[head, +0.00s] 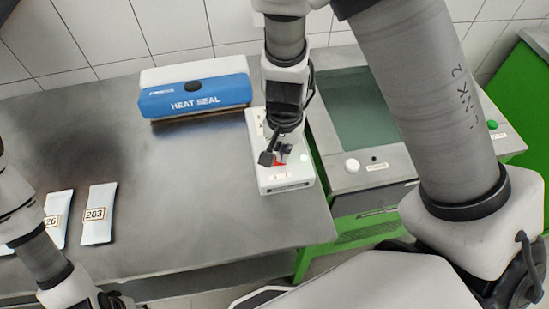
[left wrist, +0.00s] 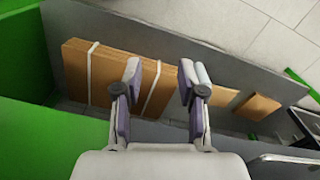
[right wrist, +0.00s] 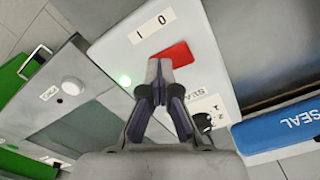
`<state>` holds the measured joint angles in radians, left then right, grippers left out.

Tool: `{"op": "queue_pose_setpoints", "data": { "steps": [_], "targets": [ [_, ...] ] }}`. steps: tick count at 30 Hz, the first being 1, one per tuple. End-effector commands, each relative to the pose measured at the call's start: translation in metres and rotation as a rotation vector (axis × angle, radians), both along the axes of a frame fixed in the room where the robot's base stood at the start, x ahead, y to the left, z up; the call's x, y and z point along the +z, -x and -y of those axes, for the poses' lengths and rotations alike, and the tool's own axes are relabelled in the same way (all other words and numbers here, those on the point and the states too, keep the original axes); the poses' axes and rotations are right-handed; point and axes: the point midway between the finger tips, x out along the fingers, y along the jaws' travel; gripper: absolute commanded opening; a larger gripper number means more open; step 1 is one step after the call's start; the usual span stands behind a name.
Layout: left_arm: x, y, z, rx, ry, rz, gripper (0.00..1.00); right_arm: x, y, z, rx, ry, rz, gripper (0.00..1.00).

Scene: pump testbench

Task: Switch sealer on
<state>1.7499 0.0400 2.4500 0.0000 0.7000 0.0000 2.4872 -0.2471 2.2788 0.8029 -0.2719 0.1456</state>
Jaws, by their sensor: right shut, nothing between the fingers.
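The heat sealer (head: 195,98), a white unit with a blue front reading HEAT SEAL, stands at the back of the steel table. Its white control box (head: 262,178) is to its right. My left gripper (left wrist: 161,76) is open and empty.
White pouches, one labelled 203 (head: 98,214), lie on the left of the table (head: 180,195). A bench with a dark green panel (head: 357,108) and a white knob (head: 352,165) is right of the box. Strapped cardboard (left wrist: 75,70) lies below my left gripper.

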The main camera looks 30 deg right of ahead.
Motion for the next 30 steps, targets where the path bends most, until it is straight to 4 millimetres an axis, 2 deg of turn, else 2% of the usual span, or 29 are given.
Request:
{"op": "queue_pose_setpoints", "data": {
  "steps": [22, 30],
  "targets": [
    [0.065, 0.000, 0.000, 0.000, 0.000, 0.000, 0.40, 0.068, 0.001, 0.000, 0.000, 0.000, -0.003, 0.00],
    [0.065, 0.000, 0.000, 0.000, 0.000, 0.000, 0.40, 0.070, 0.001, 0.000, 0.000, 0.000, -0.003, 0.00]
  ]
}}
